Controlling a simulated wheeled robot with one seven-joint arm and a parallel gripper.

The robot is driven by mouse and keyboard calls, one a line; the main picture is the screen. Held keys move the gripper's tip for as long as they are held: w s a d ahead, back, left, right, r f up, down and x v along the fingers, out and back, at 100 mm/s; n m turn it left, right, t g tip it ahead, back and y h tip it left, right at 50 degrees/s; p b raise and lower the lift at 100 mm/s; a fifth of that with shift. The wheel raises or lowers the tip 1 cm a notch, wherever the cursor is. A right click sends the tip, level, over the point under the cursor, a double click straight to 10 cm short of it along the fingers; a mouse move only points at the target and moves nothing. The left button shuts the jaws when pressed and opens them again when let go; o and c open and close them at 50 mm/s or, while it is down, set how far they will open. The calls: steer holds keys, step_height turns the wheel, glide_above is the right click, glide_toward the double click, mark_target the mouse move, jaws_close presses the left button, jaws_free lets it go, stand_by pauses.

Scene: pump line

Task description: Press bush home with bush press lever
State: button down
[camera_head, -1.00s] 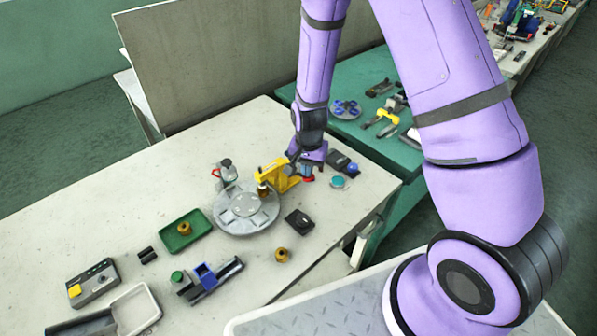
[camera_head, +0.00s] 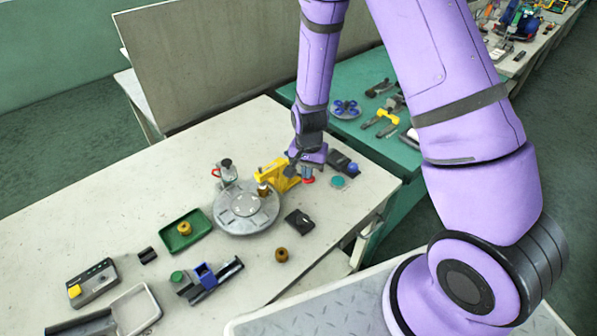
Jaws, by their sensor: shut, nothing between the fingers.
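The yellow bush press (camera_head: 271,174) stands at the back right edge of the round grey plate (camera_head: 236,222) on the white bench. A small brass-coloured bush (camera_head: 263,191) shows under the press head, at the plate's edge; how deep it sits I cannot tell. A red knob (camera_head: 309,180), apparently the end of the press lever, shows at the right of the press. My gripper (camera_head: 297,174) is shut and empty, low beside the press on its right, close to the knob. Its fingertips are small and partly hidden, so contact with the lever is unclear.
A green tray (camera_head: 203,237) holds another brass bush (camera_head: 184,228), and one more (camera_head: 281,254) stands on the bench. A black block (camera_head: 299,221), blue-and-black fixture (camera_head: 209,280), and red-handled device (camera_head: 226,172) are nearby. A teal disc (camera_head: 338,182) lies right of the knob.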

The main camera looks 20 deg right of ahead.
steer(key=shift+s+d+f, duration=0.1)
steer(key=shift+s+f, duration=0.1)
steer(key=shift+f, duration=0.25)
steer(key=shift+s+d+f, duration=0.1)
steer(key=shift+s+f, duration=0.05)
steer(key=shift+f, duration=0.3)
stand_by(2.6)
steer(key=shift+r, duration=0.15)
stand_by(0.4)
steer(key=shift+r, duration=0.45)
steer(key=shift+w+a+r, duration=0.1)
steer(key=shift+w+r, duration=0.1)
steer(key=shift+r, duration=0.5)
steer(key=shift+w+a+r, duration=0.1)
steer(key=shift+w+r, duration=0.05)
steer(key=shift+r, duration=2.85)
steer(key=shift+r, duration=0.1)
